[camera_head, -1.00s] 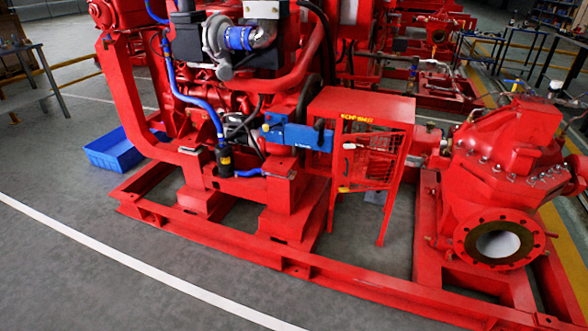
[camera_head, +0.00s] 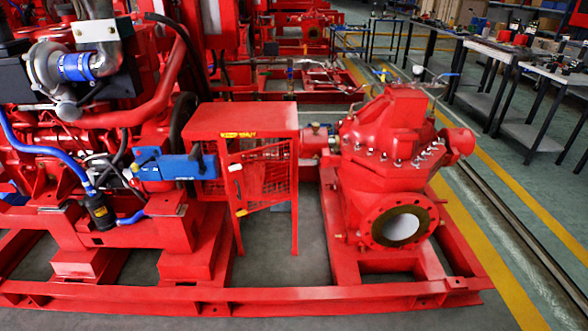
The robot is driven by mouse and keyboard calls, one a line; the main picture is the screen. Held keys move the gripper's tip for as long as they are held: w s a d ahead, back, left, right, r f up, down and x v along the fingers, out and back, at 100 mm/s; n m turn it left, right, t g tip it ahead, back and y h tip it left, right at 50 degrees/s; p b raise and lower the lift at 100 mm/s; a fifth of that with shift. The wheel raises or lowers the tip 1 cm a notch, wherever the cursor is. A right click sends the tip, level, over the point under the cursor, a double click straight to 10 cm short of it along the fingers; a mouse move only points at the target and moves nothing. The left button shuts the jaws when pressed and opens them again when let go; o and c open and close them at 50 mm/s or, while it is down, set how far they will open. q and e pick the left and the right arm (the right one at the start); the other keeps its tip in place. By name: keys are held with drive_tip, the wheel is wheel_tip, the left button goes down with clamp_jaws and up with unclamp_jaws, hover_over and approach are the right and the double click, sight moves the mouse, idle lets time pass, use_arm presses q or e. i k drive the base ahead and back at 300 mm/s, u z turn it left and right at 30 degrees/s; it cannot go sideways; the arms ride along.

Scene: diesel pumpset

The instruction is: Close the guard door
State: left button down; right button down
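The guard is a red box-shaped frame (camera_head: 242,120) with a flat top and thin legs, standing on the red skid base left of the red pump. Neither of my grippers is in view.
A blue part (camera_head: 180,167) sits close left of the guard, beside the engine (camera_head: 75,110). The pump (camera_head: 395,140) with its open round flange (camera_head: 400,228) stands to the right. The base rail (camera_head: 250,297) crosses the front. Tables (camera_head: 540,75) stand back right, with open floor before them.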

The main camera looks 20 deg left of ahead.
sight(234, 182)
drive_tip(key=z, duration=0.4)
drive_tip(key=i, duration=0.85)
drive_tip(key=u, duration=0.5)
drive_tip(key=i, duration=0.6)
drive_tip(key=u, duration=0.6)
